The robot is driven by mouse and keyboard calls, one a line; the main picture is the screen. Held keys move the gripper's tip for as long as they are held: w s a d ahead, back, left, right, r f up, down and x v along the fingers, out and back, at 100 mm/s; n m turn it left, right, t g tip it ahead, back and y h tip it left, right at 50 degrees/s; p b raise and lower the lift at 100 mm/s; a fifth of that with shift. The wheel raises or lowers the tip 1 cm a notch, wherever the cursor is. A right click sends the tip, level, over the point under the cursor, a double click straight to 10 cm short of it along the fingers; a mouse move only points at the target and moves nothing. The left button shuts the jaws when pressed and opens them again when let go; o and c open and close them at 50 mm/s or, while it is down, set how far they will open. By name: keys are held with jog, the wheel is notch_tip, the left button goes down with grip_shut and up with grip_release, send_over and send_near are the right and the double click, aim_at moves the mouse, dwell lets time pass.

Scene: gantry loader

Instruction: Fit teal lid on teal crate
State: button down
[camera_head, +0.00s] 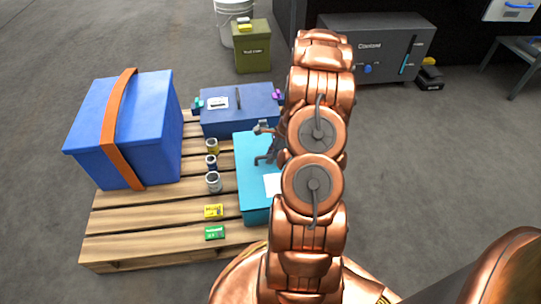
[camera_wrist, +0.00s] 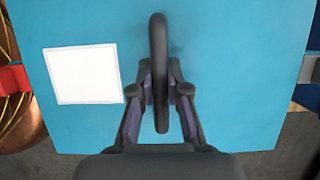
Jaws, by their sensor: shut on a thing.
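The teal lid (camera_head: 252,170) is a flat panel with a white label and a dark handle. It lies over the teal crate (camera_head: 257,216) on the pallet, partly hidden behind my arm. I cannot tell whether it is seated or slightly above the rim. In the wrist view the lid (camera_wrist: 240,110) fills most of the picture, with its handle (camera_wrist: 158,40) upright in the middle. My gripper (camera_wrist: 160,92) is shut on the handle; it also shows at the lid in the head view (camera_head: 266,156).
A wooden pallet (camera_head: 150,225) bears a blue box (camera_head: 155,120) with an orange strap, a dark blue case (camera_head: 265,98), several small cans (camera_head: 213,182), and yellow and green packets (camera_head: 214,233). An olive box, white bucket and grey case stand behind on the floor.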

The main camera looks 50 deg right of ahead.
jog(key=shift+f, duration=0.75)
dwell(0.7)
jog(key=c, duration=1.1)
grip_release()
jog(key=v, duration=1.2)
